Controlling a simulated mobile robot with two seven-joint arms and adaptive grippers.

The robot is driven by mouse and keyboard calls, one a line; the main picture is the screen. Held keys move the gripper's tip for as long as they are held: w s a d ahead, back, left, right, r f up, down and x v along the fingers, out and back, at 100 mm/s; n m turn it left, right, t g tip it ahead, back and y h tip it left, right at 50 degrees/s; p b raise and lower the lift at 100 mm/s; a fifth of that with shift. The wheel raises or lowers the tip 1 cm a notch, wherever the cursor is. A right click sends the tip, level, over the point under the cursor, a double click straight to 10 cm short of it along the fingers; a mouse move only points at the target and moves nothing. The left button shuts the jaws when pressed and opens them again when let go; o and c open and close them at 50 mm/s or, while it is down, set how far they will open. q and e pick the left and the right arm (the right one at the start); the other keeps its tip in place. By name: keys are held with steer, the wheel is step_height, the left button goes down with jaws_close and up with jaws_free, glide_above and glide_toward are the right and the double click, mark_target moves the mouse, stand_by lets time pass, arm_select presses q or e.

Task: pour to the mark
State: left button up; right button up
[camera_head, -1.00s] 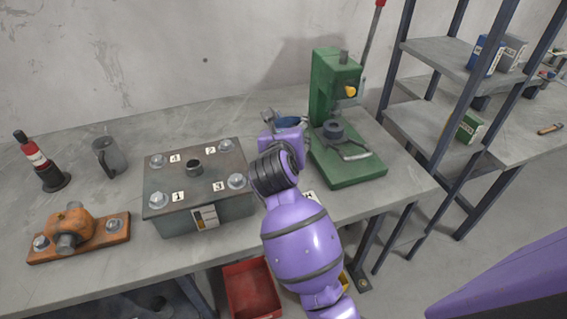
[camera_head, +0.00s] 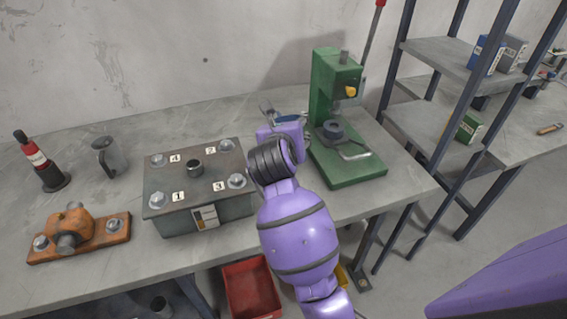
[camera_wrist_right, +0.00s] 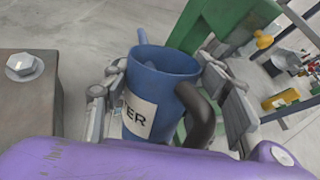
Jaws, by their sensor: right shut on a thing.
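My right gripper (camera_wrist_right: 165,100) is shut on a blue jug (camera_wrist_right: 160,88) with a dark handle and a white label ending in "TER". The jug looks upright or nearly so in the right wrist view; its contents are not clear. In the head view only a bit of blue jug (camera_head: 291,118) shows behind my purple right wrist, between the metal box and the green press. My left gripper is not in view.
A metal box (camera_head: 222,209) with numbered bolts sits left of my right arm. A green press (camera_head: 350,172) stands to its right. A red-and-black bottle (camera_head: 37,158) and an orange clamp block (camera_head: 80,235) are at left. A red bin (camera_head: 250,288) is below; shelves stand right.

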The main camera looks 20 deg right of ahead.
steer(key=shift+r, duration=0.15)
steer(key=shift+r, duration=0.15)
stand_by(0.4)
steer(key=shift+w+r+g, duration=0.1)
steer(key=shift+g, duration=0.2)
steer(key=shift+r, duration=0.15)
steer(key=shift+g, duration=0.3)
stand_by(0.5)
steer(key=shift+r+n, duration=0.2)
steer(key=shift+n, duration=0.1)
steer(key=shift+r, duration=0.1)
stand_by(0.3)
steer(key=shift+w+r+g, duration=0.1)
steer(key=shift+g, duration=0.3)
steer(key=shift+r, duration=0.15)
stand_by(1.2)
